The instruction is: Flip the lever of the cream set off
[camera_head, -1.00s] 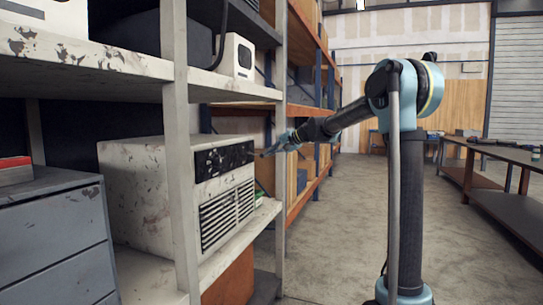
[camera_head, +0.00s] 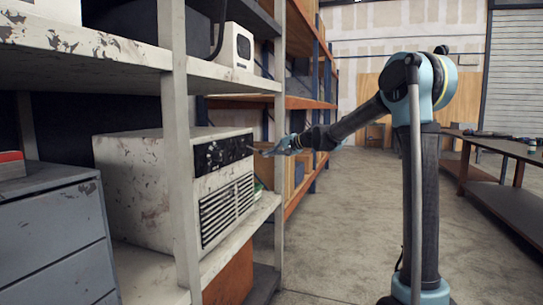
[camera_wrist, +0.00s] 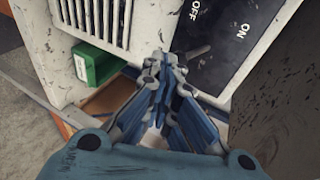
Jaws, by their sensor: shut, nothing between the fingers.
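The cream set (camera_head: 135,190) is a scuffed box on the middle shelf, with a black control panel (camera_head: 222,154) above slatted vents. In the wrist view the panel (camera_wrist: 225,50) carries the words OFF and ON. My gripper (camera_head: 264,152) is just off the panel's right end in the head view. In the wrist view my gripper (camera_wrist: 167,58) has its fingers together and empty, beside the panel's edge. I cannot tell whether it touches the set.
A shelf post (camera_head: 178,150) stands in front of the set. A green box (camera_wrist: 92,66) sits close by the set. A small white device (camera_head: 233,46) is on the shelf above. A grey drawer cabinet (camera_head: 60,245) is at left. The floor at right is open, up to a table (camera_head: 510,150).

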